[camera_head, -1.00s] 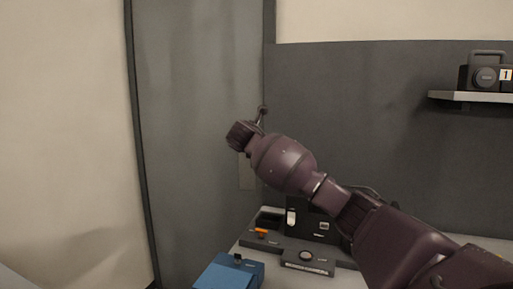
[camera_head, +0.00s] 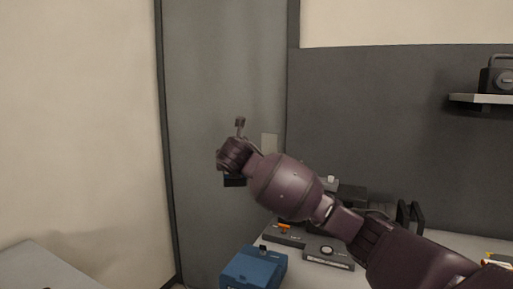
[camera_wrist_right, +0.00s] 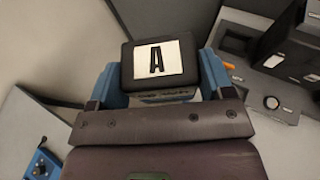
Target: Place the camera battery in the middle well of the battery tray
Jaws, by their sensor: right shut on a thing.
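The camera battery (camera_wrist_right: 158,60) is a black block with a white label bearing a black letter A. In the right wrist view it sits between the blue fingers of my right gripper (camera_wrist_right: 162,80), which is shut on it. In the head view my right gripper (camera_head: 234,168) is raised in front of the grey door-like panel, left of the bench. I cannot make out a battery tray with a middle well for certain in either view. My left gripper is not in view.
A blue box (camera_head: 254,268) stands at the bench's near left end. Dark grey equipment (camera_head: 328,254) with a round knob lies beside it, partly behind my right arm. A grey surface (camera_head: 45,270) shows at lower left. A shelf (camera_head: 485,99) holds a dark device (camera_head: 498,78).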

